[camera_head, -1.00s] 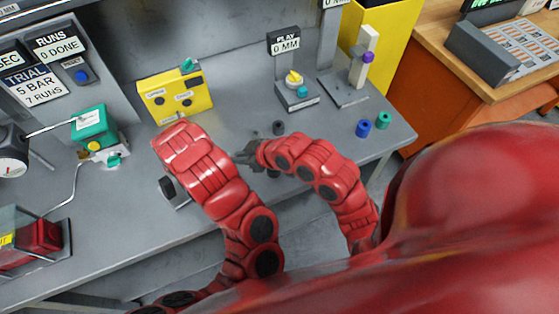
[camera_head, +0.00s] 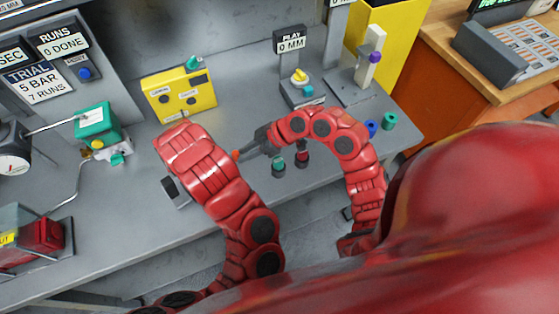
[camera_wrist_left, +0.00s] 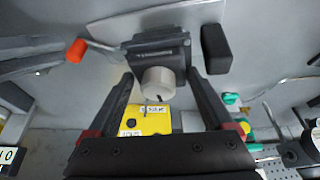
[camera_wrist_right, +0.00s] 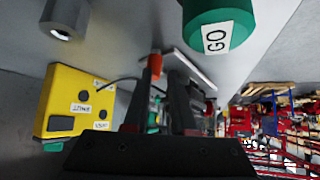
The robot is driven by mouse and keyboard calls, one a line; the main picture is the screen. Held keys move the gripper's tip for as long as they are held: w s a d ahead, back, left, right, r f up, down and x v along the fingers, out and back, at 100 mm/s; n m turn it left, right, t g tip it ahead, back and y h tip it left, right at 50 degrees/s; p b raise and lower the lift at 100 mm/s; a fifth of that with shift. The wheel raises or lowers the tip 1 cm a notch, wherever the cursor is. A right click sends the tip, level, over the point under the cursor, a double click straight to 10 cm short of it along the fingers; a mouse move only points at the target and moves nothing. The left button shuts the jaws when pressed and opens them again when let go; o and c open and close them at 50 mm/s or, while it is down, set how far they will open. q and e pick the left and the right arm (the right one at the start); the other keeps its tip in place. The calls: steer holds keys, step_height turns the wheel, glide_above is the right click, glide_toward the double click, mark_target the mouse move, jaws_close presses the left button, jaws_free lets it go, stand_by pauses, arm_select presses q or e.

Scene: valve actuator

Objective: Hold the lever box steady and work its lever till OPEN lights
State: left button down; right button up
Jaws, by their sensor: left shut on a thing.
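The lever box, dark grey with a pale round knob on it, shows in the left wrist view (camera_wrist_left: 150,47). My left gripper (camera_wrist_left: 160,75) is shut on its body, with a finger at each side. Its lever has an orange tip (camera_head: 236,155), which sticks out beside my left forearm in the head view. My right gripper (camera_head: 252,148) is beside this tip. In the right wrist view the orange tip (camera_wrist_right: 155,65) is at the fingertips, and a gap shows between the fingers. My left forearm hides most of the box in the head view. I see no OPEN light.
A yellow box (camera_head: 180,97) stands behind the left arm. A green GO button (camera_head: 278,161) and a red button (camera_head: 302,155) are below the right forearm. A dark block (camera_head: 174,191) lies close to the left forearm. Blue and green cylinders stand at the right edge.

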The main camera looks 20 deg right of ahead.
arm_select(q)
steer(key=shift+w+d+f, duration=0.15)
steer(key=shift+w+f, duration=0.4)
steer(key=shift+f, duration=0.3)
arm_select(e)
steer(key=shift+w+d+r, duration=0.15)
steer(key=shift+d+r, duration=0.15)
steer(key=shift+d, duration=0.25)
arm_select(q)
steer(key=shift+d+r, duration=0.35)
steer(key=shift+d, duration=0.05)
arm_select(e)
steer(key=w+v, duration=0.1)
steer(key=v, duration=0.8)
arm_select(q)
steer(key=shift+w+a+r+p, duration=0.1)
steer(key=shift+w+a+p, duration=0.05)
steer(key=shift+p, duration=0.15)
arm_select(e)
steer(key=s+a+m+g+h, duration=0.1)
steer(key=s+m, duration=0.6)
steer(key=m, duration=0.1)
steer(key=shift+s+a, duration=0.2)
steer(key=shift+s, duration=0.2)
steer(key=shift+r, duration=0.1)
